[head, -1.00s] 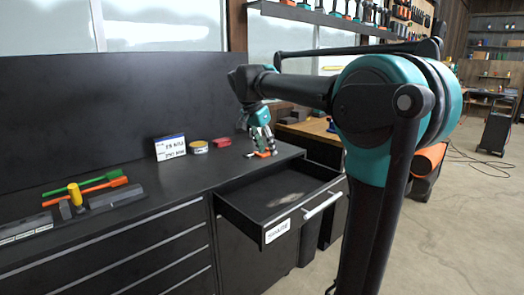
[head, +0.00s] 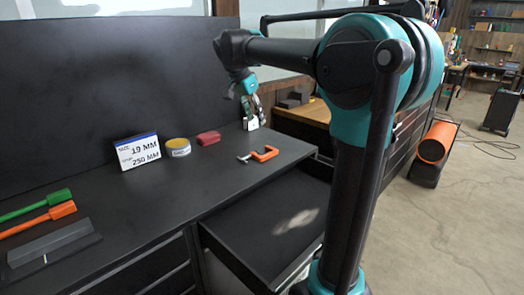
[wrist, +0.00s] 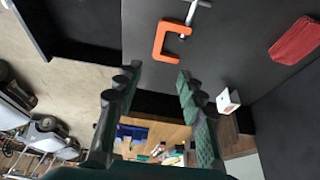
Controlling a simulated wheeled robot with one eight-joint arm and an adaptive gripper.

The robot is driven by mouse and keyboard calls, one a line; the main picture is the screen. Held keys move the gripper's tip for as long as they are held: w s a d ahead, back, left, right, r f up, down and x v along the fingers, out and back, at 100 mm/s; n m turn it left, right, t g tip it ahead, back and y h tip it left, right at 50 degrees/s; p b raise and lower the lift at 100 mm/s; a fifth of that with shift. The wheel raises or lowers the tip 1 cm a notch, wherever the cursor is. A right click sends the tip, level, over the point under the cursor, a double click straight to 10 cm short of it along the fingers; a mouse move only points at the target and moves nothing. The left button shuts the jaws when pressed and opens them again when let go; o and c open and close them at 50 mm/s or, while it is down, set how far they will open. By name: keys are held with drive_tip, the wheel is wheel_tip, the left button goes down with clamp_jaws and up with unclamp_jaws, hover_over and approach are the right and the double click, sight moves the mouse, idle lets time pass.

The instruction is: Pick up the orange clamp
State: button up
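The orange clamp (head: 265,154) lies flat on the black countertop (head: 205,172), near its right end, with its grey metal screw pointing left. In the wrist view the clamp (wrist: 160,42) shows whole and unobstructed, just beyond my fingertips. My gripper (head: 250,110) is behind the clamp in the head view, apart from it. In the wrist view my gripper (wrist: 157,75) is open, with its two fingers well spread and nothing between them.
An open drawer (head: 268,225) juts out below the counter. A red object (head: 208,138), a round tin (head: 178,148) and a white sign (head: 138,152) stand left of the clamp. A small white box (wrist: 228,100) sits near the counter's edge. A wooden bench (head: 305,112) is behind.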

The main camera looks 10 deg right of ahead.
hover_over(268, 154)
drive_tip(key=s+a, duration=0.1)
drive_tip(key=a, duration=0.1)
wheel_tip(268, 154, down, 10)
drive_tip(key=shift+f, duration=0.2)
drive_tip(key=shift+s+a+f+x, duration=0.1)
drive_tip(key=shift+s+x, duration=0.05)
drive_tip(key=shift+x, duration=0.75)
drive_tip(key=shift+s+a+f+x, duration=0.1)
drive_tip(key=shift+x, duration=0.8)
drive_tip(key=shift+s+a+x, duration=0.1)
drive_tip(key=shift+s+x, duration=0.05)
drive_tip(key=shift+x, duration=0.8)
drive_tip(key=shift+c, duration=0.5)
clamp_jaws()
